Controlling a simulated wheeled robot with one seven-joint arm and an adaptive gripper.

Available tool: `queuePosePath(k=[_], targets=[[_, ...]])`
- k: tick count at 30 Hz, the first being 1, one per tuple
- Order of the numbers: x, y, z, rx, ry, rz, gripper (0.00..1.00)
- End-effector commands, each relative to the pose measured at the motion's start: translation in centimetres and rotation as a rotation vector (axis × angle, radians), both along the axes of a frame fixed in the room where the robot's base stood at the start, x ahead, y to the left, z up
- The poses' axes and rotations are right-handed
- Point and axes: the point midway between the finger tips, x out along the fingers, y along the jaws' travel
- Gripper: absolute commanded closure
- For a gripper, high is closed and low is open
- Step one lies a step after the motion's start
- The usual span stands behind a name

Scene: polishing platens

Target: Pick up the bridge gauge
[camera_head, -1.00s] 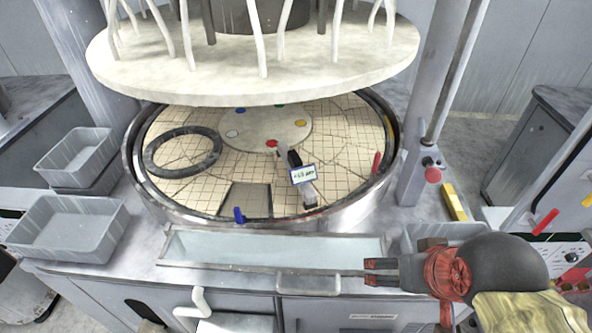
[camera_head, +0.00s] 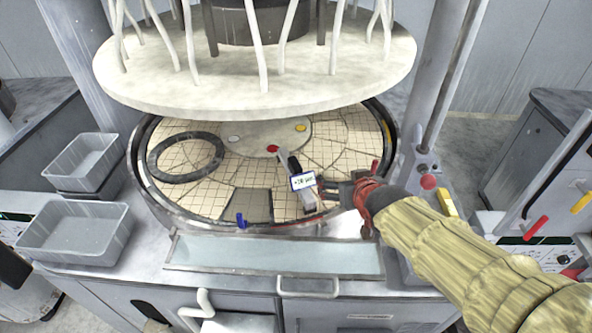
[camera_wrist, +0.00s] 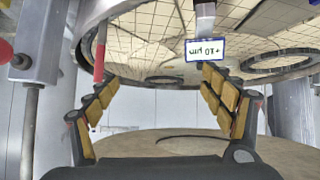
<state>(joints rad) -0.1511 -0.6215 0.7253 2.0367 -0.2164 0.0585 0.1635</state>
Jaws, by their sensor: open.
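The bridge gauge (camera_head: 303,182) lies across the tiled platen (camera_head: 340,160), from near its centre toward the front rim. It has a dark end, a pale bar and a small white display. My gripper (camera_head: 325,190) is just right of the gauge, with its fingers pointing left toward it. In the wrist view the gauge (camera_wrist: 205,50) shows upside down, its display reading "+10 µm". There my gripper (camera_wrist: 158,80) is open with nothing between its padded fingers. The gauge sits beyond the right finger's tip. Whether the fingers touch the gauge cannot be told.
A large pale upper plate (camera_head: 255,85) hangs over the platen. A dark ring (camera_head: 187,154) lies on the platen's left side. A blue peg (camera_head: 241,220) and a red peg (camera_head: 374,167) stand near the rim. Grey bins (camera_head: 75,232) are at left.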

Motion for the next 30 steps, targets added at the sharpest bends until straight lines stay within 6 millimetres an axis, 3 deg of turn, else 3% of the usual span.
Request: queuePosePath(k=[1, 4, 10, 23, 30], targets=[[1.7, 1.8, -0.8, 0.010, -0.031, 0.038, 0.18], [4.4, 5.1, -2.1, 0.043, -0.109, 0.107, 0.18], [6.3, 9.4, -4.1, 0.100, -0.196, 0.197, 0.18], [9.3, 11.0, -5.9, 0.113, -0.213, 0.215, 0.18], [12.3, 11.7, -7.3, 0.112, -0.213, 0.215, 0.18]])
